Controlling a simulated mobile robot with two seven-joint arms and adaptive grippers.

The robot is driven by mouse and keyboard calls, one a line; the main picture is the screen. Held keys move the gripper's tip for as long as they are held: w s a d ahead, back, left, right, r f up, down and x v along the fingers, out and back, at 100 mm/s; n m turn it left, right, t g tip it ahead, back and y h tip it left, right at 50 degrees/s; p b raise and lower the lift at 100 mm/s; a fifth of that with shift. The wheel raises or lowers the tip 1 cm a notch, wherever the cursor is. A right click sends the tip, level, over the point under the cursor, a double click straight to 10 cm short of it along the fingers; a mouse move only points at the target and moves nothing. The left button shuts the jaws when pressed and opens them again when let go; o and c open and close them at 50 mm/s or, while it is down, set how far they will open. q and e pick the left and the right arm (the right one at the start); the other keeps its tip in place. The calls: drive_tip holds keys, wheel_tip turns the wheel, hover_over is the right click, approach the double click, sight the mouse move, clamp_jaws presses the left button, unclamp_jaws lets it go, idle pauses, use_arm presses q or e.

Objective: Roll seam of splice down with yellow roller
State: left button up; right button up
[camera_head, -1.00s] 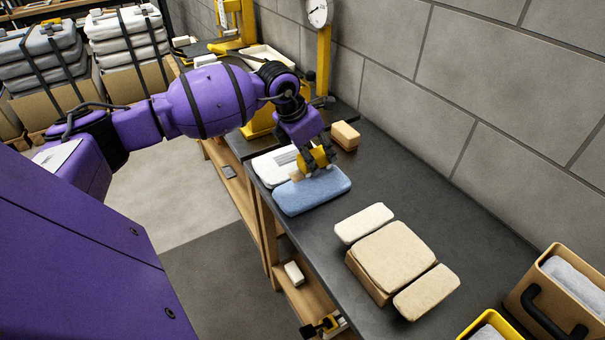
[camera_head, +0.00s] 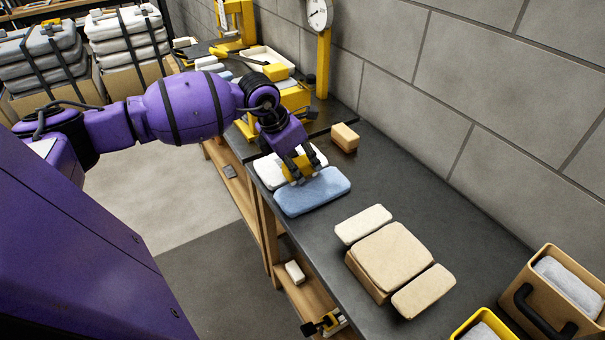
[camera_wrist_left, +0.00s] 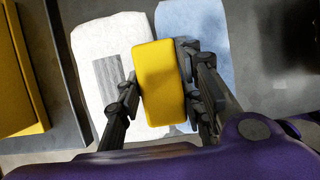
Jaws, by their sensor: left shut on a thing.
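My left gripper (camera_head: 294,170) is shut on the yellow roller (camera_head: 298,166), over the place where a white pad (camera_head: 270,172) and a blue pad (camera_head: 313,192) meet on the dark bench. In the left wrist view the roller (camera_wrist_left: 158,83) sits between the dark fingers (camera_wrist_left: 160,98) and covers part of the seam. The white pad (camera_wrist_left: 95,50) has a grey patch (camera_wrist_left: 108,76) on it and lies left of the blue pad (camera_wrist_left: 205,30). I cannot tell whether the roller touches the pads. My right gripper is not in view.
A tan block (camera_head: 345,137) stands behind the pads by the wall. Tan and cream pads (camera_head: 390,255) lie nearer on the bench (camera_head: 440,225). A yellow machine (camera_head: 294,97) and a gauge post (camera_head: 323,60) stand at the far end. Bins (camera_head: 560,290) are at lower right.

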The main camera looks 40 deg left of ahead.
use_arm(q)
drive_tip(key=shift+s, duration=0.2)
drive_tip(key=shift+s+a+p, duration=0.2)
drive_tip(key=shift+s+p, duration=0.15)
drive_tip(key=shift+s, duration=0.15)
drive_tip(key=shift+s+a+p, duration=0.2)
drive_tip(key=shift+s+p, duration=0.1)
drive_tip(key=shift+s, duration=0.15)
drive_tip(key=shift+s+a+f, duration=0.1)
drive_tip(key=shift+s+a, duration=0.05)
drive_tip(key=shift+s, duration=0.2)
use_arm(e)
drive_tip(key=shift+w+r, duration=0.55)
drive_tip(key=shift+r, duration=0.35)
use_arm(q)
wheel_tip(320, 180, up, 2)
drive_tip(key=shift+w+r+p, duration=0.1)
drive_tip(key=shift+w+p, duration=0.05)
drive_tip(key=shift+p, duration=0.35)
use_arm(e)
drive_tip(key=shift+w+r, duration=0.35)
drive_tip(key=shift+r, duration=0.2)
use_arm(q)
drive_tip(key=shift+r, duration=0.15)
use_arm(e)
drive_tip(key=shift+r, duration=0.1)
